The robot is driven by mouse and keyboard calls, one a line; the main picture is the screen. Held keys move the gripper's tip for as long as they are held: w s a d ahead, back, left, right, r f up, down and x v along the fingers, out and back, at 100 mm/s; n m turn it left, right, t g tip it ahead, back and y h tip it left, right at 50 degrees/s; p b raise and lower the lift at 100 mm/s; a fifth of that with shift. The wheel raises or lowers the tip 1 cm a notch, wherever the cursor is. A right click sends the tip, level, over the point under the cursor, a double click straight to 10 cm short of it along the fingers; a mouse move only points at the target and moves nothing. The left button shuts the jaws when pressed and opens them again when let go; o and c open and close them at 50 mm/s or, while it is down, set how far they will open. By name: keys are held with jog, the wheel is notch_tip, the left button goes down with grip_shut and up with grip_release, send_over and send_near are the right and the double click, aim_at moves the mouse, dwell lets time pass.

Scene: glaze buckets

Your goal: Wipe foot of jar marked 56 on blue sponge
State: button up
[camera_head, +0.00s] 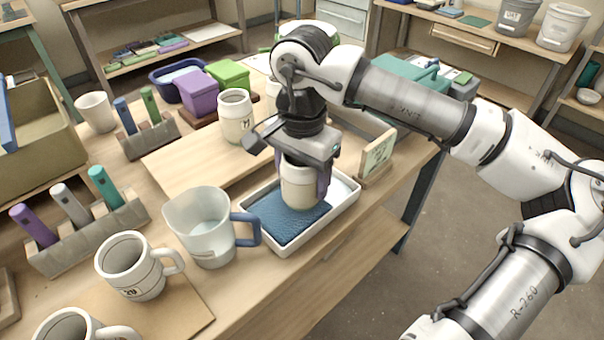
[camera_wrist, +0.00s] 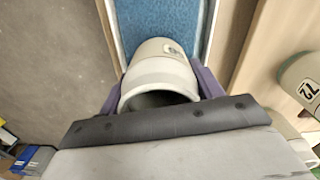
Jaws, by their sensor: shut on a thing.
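A cream jar (camera_head: 299,186) is held upright in my gripper (camera_head: 305,180), over the blue sponge (camera_head: 270,222) in a white tray (camera_head: 341,213). In the wrist view the jar (camera_wrist: 160,76) sits between the purple fingers of my gripper (camera_wrist: 160,88), which are shut on its sides. Its open mouth faces the camera. Part of a dark mark shows on its side, but I cannot read it. The blue sponge (camera_wrist: 160,22) shows beyond the jar. The jar's foot is at or just above the sponge; I cannot tell whether they touch.
A measuring jug (camera_head: 205,225) with a blue handle stands close left of the tray. A small sign (camera_head: 378,153) stands right behind it. Another marked jar (camera_head: 236,118) stands on a board behind. A mug (camera_head: 135,268) is at front left. The floor at right is clear.

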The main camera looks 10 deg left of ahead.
jog(key=shift+s+a+f+b, duration=0.1)
jog(key=shift+s+a+b, duration=0.1)
jog(key=shift+s+a, duration=0.55)
jog(key=shift+s+a+r+b, duration=0.15)
jog(key=shift+s+a, duration=0.3)
jog(key=shift+s, duration=0.55)
jog(key=shift+s+a+f+b, duration=0.15)
jog(key=shift+s+a+b, duration=0.1)
jog(key=shift+s+a, duration=0.5)
jog(key=shift+s+d, duration=0.15)
jog(key=shift+s, duration=0.05)
notch_tip(320, 180, up, 7)
jog(key=p, duration=0.4)
jog(key=shift+w, duration=0.1)
